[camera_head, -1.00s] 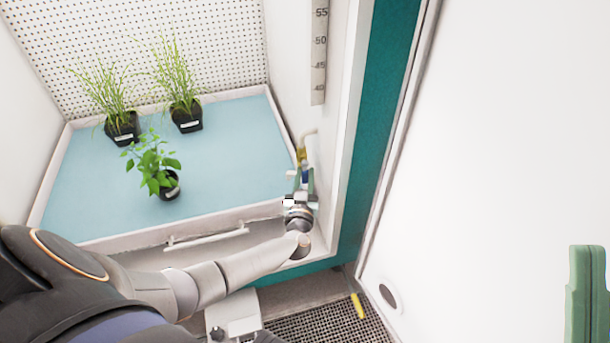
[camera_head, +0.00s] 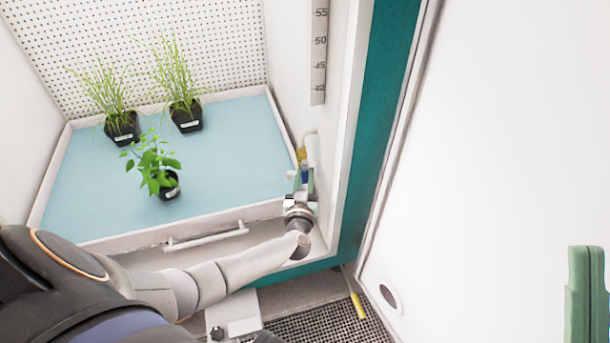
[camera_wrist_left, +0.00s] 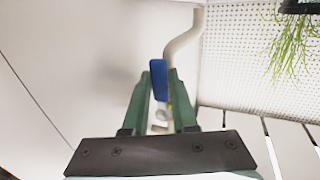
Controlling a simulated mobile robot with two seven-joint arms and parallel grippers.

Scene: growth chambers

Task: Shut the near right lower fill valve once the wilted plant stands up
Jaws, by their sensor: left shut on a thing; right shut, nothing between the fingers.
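The fill valve is at the right wall of the chamber, beside the tray's front right corner. Its blue handle (camera_head: 304,173) shows in the head view, with a yellow part (camera_head: 301,154) above it. My left gripper (camera_head: 303,184) is shut on the blue handle, which also shows between the green fingers in the left wrist view (camera_wrist_left: 158,80). A white pipe (camera_wrist_left: 184,38) bends away behind the handle. The broad-leaved plant (camera_head: 152,162) stands in a black pot, leaves raised and spread, leaning a little left. My right gripper (camera_head: 587,260) is shut and empty at the right edge.
Two grassy plants (camera_head: 178,80) stand in black pots at the back of the blue-floored tray (camera_head: 225,140). A white bar handle (camera_head: 206,238) runs along the tray front. A scale strip (camera_head: 319,50) is on the right wall. A white door panel (camera_head: 500,130) fills the right.

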